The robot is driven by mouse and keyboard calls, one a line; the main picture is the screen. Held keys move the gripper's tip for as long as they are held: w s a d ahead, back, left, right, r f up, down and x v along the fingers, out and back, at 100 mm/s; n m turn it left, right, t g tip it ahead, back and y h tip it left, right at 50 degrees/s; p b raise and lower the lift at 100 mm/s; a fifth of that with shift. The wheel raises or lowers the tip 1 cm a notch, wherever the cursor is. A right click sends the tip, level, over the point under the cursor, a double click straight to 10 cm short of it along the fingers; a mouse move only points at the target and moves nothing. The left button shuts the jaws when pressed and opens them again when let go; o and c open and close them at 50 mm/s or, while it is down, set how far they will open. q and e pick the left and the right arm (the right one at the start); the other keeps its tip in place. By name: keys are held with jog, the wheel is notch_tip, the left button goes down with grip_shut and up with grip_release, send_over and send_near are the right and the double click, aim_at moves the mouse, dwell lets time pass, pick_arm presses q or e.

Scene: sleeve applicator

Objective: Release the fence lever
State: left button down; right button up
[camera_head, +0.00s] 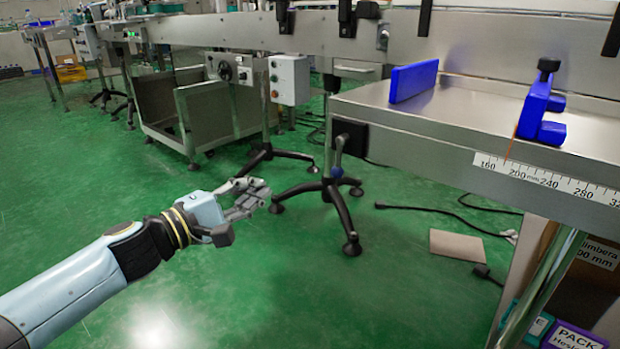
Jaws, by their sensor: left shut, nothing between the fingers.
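A blue fence block (535,105) stands on the steel table (470,118) at the right. It has a black knob (548,64) on top, and an orange pointer hangs from it over the front scale (550,181). A second blue plate (413,80) stands upright further left on the table. A small grey-blue lever (338,150) points down beside a black block (350,138) at the table's left end; I cannot tell which part is the fence lever. My left gripper (262,195) is shut and empty, left of and below the table, touching nothing. My right gripper is not in view.
A stand with black legs (340,208) is below the table's left end. Black cables and a brown flat piece (456,246) lie on the green floor. Boxes (590,275) sit under the table at right. A grey control box (290,80) hangs behind.

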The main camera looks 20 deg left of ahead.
aim_at(339, 158)
pick_arm(q)
jog(key=w+d+p, duration=0.1)
jog(key=w+d, duration=0.6)
jog(key=w, duration=0.1)
jog(key=shift+w+d+r+p, duration=0.3)
jog(key=shift+d+r, duration=0.1)
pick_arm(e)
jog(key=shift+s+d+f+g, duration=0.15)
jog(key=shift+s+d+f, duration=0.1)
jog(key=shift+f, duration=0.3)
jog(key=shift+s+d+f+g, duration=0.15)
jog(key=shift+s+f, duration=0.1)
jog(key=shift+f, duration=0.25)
pick_arm(q)
jog(key=shift+f, duration=0.1)
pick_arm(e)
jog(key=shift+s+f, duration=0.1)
